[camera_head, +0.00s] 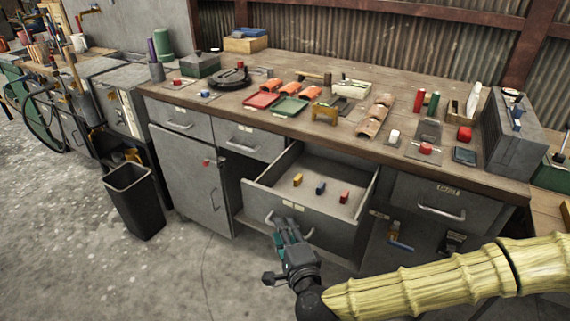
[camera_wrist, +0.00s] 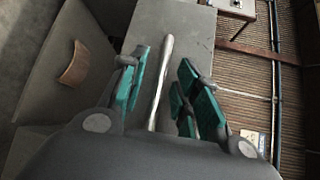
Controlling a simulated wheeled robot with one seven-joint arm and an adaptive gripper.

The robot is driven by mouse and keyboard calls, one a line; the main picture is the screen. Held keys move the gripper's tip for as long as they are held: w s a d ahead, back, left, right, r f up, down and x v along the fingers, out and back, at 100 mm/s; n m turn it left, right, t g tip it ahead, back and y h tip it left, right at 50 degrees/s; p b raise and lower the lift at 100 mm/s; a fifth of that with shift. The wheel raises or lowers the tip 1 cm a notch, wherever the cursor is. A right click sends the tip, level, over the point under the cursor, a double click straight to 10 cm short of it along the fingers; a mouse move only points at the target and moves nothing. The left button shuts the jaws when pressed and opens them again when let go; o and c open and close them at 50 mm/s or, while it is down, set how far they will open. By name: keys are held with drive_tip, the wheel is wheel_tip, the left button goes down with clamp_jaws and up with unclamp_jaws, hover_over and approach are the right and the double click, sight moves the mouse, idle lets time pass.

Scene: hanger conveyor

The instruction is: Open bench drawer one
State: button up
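A bench drawer (camera_head: 335,231) in the middle of the workbench is pulled out. A yellow block (camera_head: 298,180), a blue block (camera_head: 320,188) and a red block (camera_head: 344,197) lie inside it. My gripper (camera_head: 284,226) is at the front of this drawer, at its bar handle. In the wrist view the metal handle (camera_wrist: 162,80) runs between the two teal-padded fingers of my gripper (camera_wrist: 160,90), with a gap on each side. The fingers are open around the handle. In the head view my gripper hides part of the handle. I cannot read the drawer labels.
Shut drawers sit at the left (camera_head: 181,121), upper middle (camera_head: 250,141) and right (camera_head: 442,203). A black bin (camera_head: 134,203) stands on the floor at the left. The bench top (camera_head: 310,75) holds tools, trays and small parts. The floor before the cabinet is clear.

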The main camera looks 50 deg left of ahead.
drive_tip(key=v, duration=1.2)
drive_tip(key=shift+f, duration=0.15)
